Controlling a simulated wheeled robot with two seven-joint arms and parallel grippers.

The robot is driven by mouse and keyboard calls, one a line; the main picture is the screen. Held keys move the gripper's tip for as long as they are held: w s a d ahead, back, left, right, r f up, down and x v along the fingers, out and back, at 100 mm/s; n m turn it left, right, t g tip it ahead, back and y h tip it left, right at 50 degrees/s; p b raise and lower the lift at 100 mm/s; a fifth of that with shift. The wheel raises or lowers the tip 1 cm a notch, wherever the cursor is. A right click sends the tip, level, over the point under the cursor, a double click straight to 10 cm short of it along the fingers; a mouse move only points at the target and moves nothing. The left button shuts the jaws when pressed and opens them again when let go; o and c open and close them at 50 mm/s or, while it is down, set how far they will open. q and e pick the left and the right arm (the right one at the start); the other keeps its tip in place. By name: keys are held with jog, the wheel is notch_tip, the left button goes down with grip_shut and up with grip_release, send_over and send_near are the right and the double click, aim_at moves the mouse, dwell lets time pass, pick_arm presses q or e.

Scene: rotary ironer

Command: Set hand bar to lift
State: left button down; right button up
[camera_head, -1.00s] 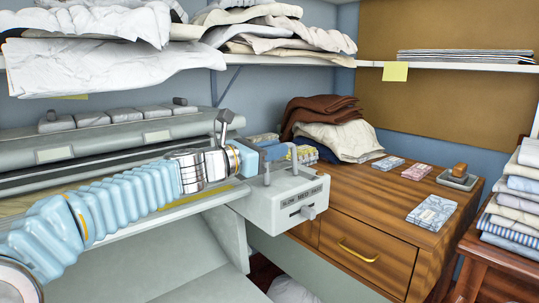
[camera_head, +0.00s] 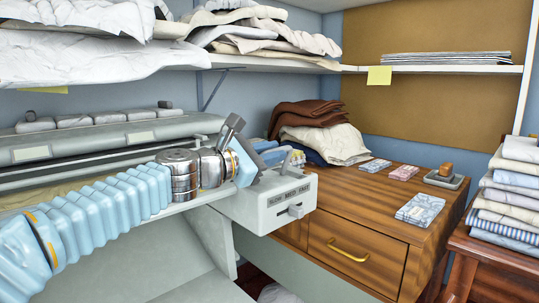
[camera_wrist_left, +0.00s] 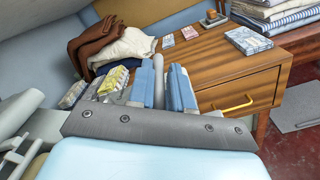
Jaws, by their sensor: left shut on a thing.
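The ironer's grey end box (camera_head: 270,205) carries a speed label and a small slider knob (camera_head: 296,211) on its front. My left gripper (camera_head: 279,154) is above this box, its blue fingers partly behind its own wrist. In the left wrist view my left gripper (camera_wrist_left: 162,80) is shut on a slim grey bar, the hand bar (camera_wrist_left: 159,76), which shows between its fingers. In the head view the bar is mostly hidden by the gripper, so its exact tilt cannot be told. My right gripper is not in view.
The ironer's long padded top (camera_head: 110,140) runs left behind my arm. A wooden cabinet (camera_head: 385,215) with a brass handle stands right of the box, bearing folded cloth (camera_head: 330,142) and small patterned packets (camera_head: 420,209). A shelf (camera_head: 440,69) with linen hangs above.

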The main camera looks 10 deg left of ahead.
pick_arm(q)
jog(key=c, duration=1.1)
grip_release()
jog(key=shift+a, duration=0.1)
jog(key=b+v, duration=0.1)
jog(key=v, duration=1.2)
jog(key=shift+s+a, duration=0.2)
jog(key=shift+s, duration=0.1)
